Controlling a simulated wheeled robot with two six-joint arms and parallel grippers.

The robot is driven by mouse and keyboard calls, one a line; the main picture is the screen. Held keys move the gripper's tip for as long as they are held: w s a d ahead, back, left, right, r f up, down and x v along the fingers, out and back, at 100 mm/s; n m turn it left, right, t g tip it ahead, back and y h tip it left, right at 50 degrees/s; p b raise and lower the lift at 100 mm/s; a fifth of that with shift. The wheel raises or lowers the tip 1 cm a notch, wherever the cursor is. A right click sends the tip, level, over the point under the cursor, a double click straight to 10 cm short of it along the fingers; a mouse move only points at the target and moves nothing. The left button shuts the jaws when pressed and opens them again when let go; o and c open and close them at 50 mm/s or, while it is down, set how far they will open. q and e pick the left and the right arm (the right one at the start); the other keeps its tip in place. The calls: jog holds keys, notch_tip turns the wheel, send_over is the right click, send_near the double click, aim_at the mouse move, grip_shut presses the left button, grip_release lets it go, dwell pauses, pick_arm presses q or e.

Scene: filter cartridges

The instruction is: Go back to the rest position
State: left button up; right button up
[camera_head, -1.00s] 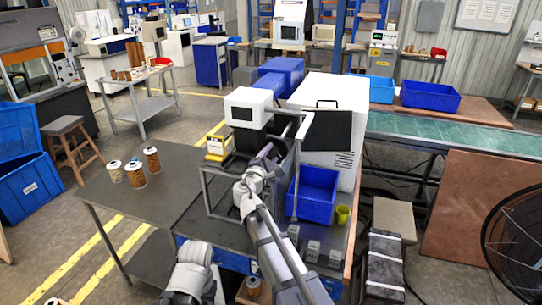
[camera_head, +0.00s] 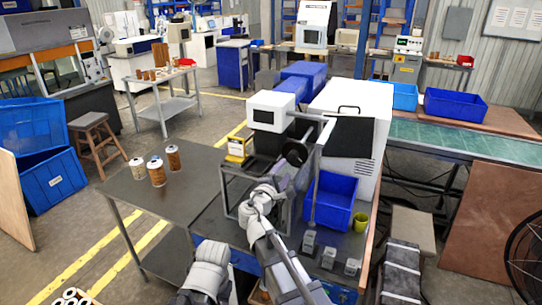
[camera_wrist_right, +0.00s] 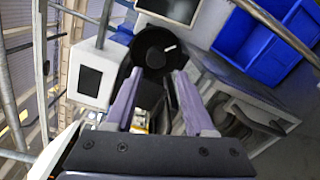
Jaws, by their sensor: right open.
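My right arm reaches forward over the workbench in the head view. My right gripper (camera_head: 296,178) is near the metal frame in front of the white machine. In the right wrist view the gripper (camera_wrist_right: 156,82) shows two purple-grey fingers standing apart, with nothing clearly held between them. A black round part (camera_wrist_right: 155,48) lies beyond the fingertips; I cannot tell its exact distance. It also shows in the head view (camera_head: 295,153). Three filter cartridges, one (camera_head: 157,172) among them, stand upright on the grey table at left. Part of my left arm shows at the bottom; its gripper does not.
A white box with a dark screen (camera_head: 272,112) and a metal post (camera_head: 318,165) stand close to my right gripper. A blue bin (camera_head: 335,198) and a yellow-green cup (camera_head: 361,221) are to its right. Small grey blocks (camera_head: 328,258) sit at the front. The grey table (camera_head: 190,205) is mostly clear.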

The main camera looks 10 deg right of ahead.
jog(key=s+a+f+m+g+y, duration=0.3)
jog(key=s+f+m+g, duration=0.25)
jog(key=s+f, duration=0.4)
jog(key=s+a+f+m+g+y, duration=0.2)
jog(key=s+a+f+m+g, duration=0.15)
jog(key=s+f+g, duration=0.45)
jog(key=s+a+f+m+y, duration=0.1)
jog(key=s+a+y, duration=0.1)
jog(key=s, duration=0.4)
jog(key=s+a+f+m+g+y, duration=0.1)
jog(key=s+a+f, duration=0.1)
jog(key=s+a, duration=0.2)
jog(key=shift+s+f+y, duration=0.25)
jog(key=shift+s+y, duration=0.15)
jog(key=shift+s, duration=0.7)
